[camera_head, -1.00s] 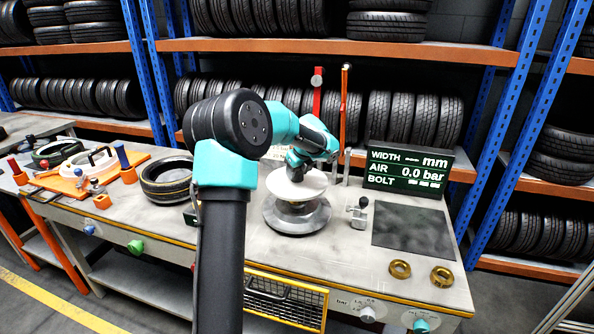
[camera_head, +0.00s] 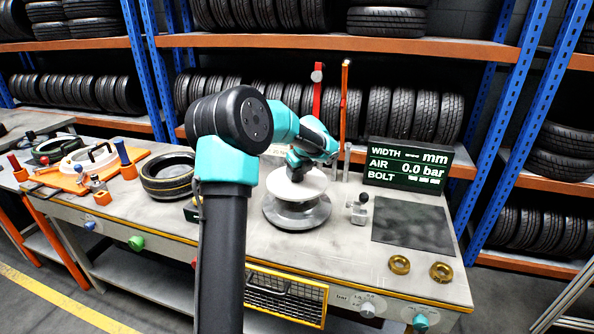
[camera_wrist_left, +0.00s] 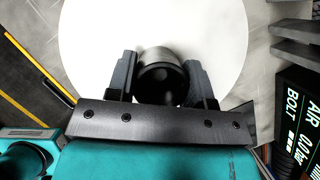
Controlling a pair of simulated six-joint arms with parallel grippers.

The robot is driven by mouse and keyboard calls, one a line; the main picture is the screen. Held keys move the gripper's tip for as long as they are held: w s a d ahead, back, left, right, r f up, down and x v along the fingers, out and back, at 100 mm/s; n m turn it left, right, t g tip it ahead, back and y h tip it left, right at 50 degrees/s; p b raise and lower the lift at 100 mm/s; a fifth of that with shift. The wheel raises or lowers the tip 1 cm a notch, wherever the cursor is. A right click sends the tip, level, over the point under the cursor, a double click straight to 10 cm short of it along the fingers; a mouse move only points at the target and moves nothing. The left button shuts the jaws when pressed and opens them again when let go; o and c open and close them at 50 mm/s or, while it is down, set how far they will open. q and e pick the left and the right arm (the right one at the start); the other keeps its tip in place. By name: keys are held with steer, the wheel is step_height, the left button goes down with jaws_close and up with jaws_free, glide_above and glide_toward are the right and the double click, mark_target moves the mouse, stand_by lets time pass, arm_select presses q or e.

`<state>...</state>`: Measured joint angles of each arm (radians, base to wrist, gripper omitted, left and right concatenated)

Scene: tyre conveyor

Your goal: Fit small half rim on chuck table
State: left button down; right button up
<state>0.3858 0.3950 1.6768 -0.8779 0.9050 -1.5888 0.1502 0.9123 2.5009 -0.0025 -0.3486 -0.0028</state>
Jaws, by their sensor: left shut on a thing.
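The white disc-shaped half rim (camera_head: 308,185) is over the grey round chuck table (camera_head: 296,214) in the head view. In the left wrist view the white disc (camera_wrist_left: 95,50) fills the middle, with a dark round hub (camera_wrist_left: 162,78) at its centre. My left gripper (camera_head: 297,176) is over the disc. Its two fingers stand on either side of the hub and are shut on it. The disc hides the top of the chuck table, so I cannot tell whether they touch. My right gripper is not in view.
A tyre (camera_head: 168,178) lies left of the chuck. An orange board (camera_head: 75,175) with parts is at the far left. A small metal clamp (camera_head: 358,209), dark mat (camera_head: 413,226) and two brass rings (camera_head: 399,265) are to the right. A display (camera_head: 408,166) stands behind.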

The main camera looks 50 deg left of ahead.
arm_select(q)
steer(key=shift+f, duration=1.2)
stand_by(0.3)
steer(key=shift+c, duration=2.2)
jaws_free()
steer(key=shift+f, duration=0.1)
steer(key=w+v, duration=0.1)
steer(key=v, duration=1.6)
steer(key=shift+s+r, duration=0.35)
steer(key=shift+s, duration=0.15)
steer(key=shift+d+f, duration=0.1)
